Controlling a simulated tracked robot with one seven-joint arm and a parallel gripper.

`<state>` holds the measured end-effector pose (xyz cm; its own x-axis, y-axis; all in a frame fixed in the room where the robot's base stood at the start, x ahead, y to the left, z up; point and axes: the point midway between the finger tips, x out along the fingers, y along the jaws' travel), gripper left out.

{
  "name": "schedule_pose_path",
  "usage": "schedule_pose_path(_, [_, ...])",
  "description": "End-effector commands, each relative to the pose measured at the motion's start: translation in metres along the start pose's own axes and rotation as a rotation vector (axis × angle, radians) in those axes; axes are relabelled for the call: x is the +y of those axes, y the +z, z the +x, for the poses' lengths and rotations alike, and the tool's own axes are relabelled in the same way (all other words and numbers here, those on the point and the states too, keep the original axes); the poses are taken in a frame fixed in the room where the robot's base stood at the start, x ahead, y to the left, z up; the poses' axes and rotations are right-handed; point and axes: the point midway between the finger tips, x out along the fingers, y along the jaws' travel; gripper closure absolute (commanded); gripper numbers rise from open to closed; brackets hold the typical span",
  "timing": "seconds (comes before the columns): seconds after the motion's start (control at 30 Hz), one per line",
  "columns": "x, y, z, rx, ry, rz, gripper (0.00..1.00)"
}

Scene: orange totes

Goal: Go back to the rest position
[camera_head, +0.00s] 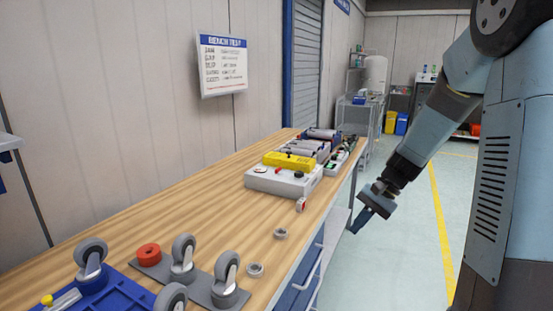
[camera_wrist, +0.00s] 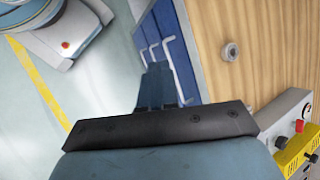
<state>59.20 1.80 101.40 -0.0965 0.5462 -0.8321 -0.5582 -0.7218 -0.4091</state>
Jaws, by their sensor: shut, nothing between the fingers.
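My gripper (camera_head: 361,220) hangs at the end of my arm, to the right of the wooden workbench (camera_head: 190,205) and beside its front edge, over the aisle. It is shut and empty. In the wrist view my gripper (camera_wrist: 158,88) points along the blue drawer fronts (camera_wrist: 172,45) of the bench. It is apart from everything on the bench top.
The aisle floor (camera_head: 405,225) is clear. Shelving (camera_head: 362,115) and bins (camera_head: 395,122) stand behind.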

Motion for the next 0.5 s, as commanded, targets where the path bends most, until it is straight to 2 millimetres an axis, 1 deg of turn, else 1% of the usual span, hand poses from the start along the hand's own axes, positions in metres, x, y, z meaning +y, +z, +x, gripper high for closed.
schedule_pose_path(0.03, [-0.002,0.011,-0.007,0.028,0.02,-0.031,1.0])
schedule_pose_path(0.1, [-0.002,0.024,-0.016,0.063,0.049,-0.072,1.0])
schedule_pose_path(0.33, [0.001,0.067,-0.042,0.183,0.138,-0.2,1.0])
schedule_pose_path(0.5, [0.006,0.098,-0.06,0.277,0.197,-0.292,1.0])
